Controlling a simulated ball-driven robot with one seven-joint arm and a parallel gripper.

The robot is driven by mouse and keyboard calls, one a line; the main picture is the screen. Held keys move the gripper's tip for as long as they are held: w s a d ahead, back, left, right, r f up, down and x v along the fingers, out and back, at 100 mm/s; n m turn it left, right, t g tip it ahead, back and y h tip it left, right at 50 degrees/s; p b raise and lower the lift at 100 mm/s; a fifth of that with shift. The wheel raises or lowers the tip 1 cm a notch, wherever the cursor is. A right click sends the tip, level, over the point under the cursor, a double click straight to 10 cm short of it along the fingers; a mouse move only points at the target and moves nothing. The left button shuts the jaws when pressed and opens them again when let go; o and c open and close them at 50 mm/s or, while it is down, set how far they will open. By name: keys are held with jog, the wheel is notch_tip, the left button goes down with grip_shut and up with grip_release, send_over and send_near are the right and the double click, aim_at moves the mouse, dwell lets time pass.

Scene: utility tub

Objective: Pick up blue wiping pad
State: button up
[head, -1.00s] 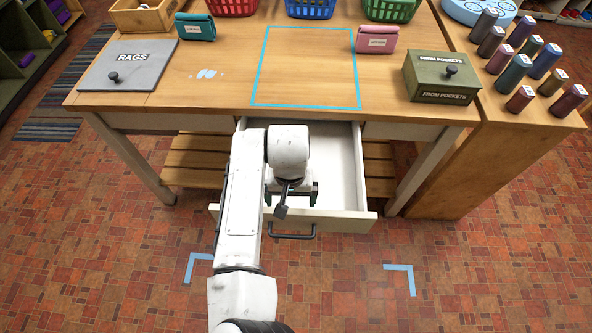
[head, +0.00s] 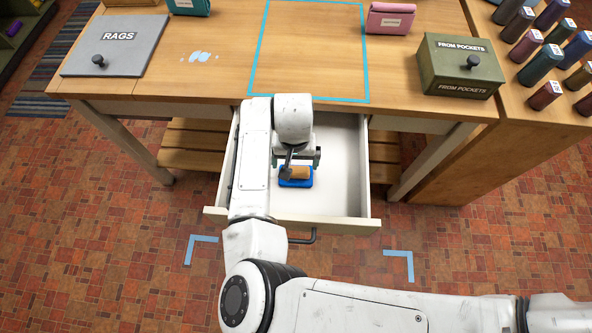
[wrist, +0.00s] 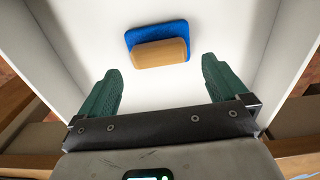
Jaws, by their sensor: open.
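The blue wiping pad (head: 296,182) lies in the open white drawer (head: 340,190), with a tan block-like top on a blue base. In the wrist view the pad (wrist: 157,45) lies on the white drawer floor, ahead of the fingertips and roughly centred between them. My gripper (head: 296,160) is over the drawer, just behind the pad in the head view. In the wrist view my gripper (wrist: 158,80) shows two green fingers spread wide, with nothing between them. The fingers are apart from the pad. Part of the pad is hidden by my wrist in the head view.
The drawer's front wall (head: 335,222) and side walls surround the pad. The wooden tabletop (head: 210,85) overhangs the drawer's back. On it are a grey RAGS lid (head: 115,45), a green box (head: 460,65), a pink pouch (head: 390,18) and a blue-taped rectangle, clear inside.

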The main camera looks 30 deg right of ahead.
aim_at(296, 170)
jog(key=shift+d+f+p, duration=0.15)
jog(key=shift+f+p, duration=0.4)
jog(key=shift+f, duration=2.6)
jog(key=shift+c, duration=0.3)
jog(key=c, duration=0.7)
